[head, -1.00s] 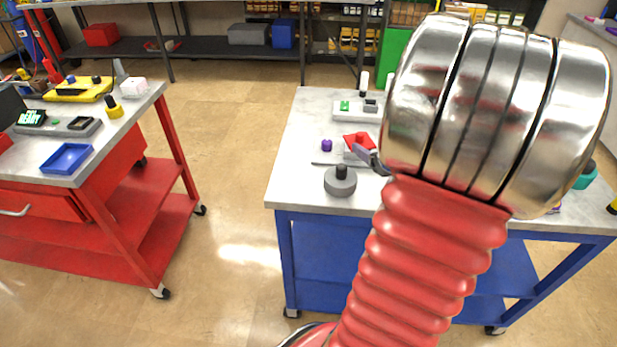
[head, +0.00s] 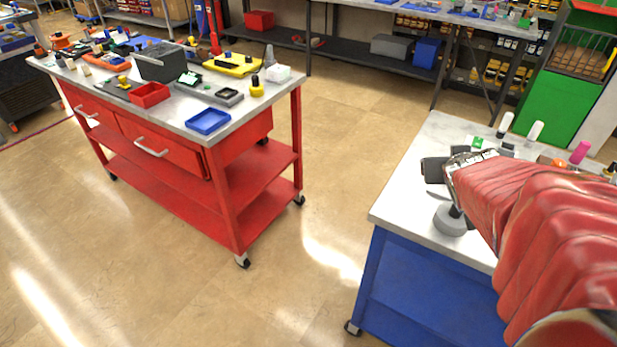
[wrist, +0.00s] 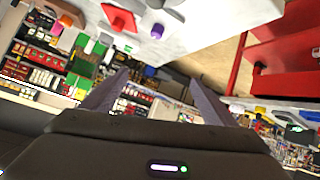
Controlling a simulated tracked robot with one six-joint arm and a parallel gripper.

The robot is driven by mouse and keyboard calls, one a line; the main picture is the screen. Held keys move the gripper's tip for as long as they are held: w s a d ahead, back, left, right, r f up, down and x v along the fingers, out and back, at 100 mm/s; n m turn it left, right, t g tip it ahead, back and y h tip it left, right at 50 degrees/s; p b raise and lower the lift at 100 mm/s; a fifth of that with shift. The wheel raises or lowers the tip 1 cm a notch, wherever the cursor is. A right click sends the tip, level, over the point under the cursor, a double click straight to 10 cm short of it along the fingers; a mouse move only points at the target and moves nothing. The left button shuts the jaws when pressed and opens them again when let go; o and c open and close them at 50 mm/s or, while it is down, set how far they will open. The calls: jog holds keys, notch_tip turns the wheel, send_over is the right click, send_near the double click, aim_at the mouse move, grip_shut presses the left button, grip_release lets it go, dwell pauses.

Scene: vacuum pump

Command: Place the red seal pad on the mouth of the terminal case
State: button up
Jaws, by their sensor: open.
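The red seal pad shows as a red square in the wrist view (wrist: 118,17), near the top edge, on the pale top of the blue bench. It is hidden behind my arm in the head view. My gripper (wrist: 158,78) is open and empty, its two dark fingers spread, apart from the pad. In the head view my gripper (head: 433,170) is above the left part of the blue bench's top. I cannot tell for sure which thing is the terminal case.
A round grey weight with a dark knob (head: 450,219) stands on the blue bench (head: 395,205). A purple piece (wrist: 157,30) lies near the pad. The red bench (head: 225,130) at left holds a blue tray (head: 208,121) and a grey flat unit (head: 213,93). Open floor lies between the benches.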

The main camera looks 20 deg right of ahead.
jog(key=s+a+n+g+y, duration=0.1)
jog(key=s+a, duration=0.4)
jog(key=a, duration=1)
jog(key=s+a+n+g+y, duration=0.2)
jog(key=s+a+y, duration=0.4)
jog(key=a, duration=1)
jog(key=shift+f+n+g, duration=0.3)
jog(key=shift+f+n, duration=0.1)
jog(key=shift+n, duration=0.3)
jog(key=shift+d, duration=0.15)
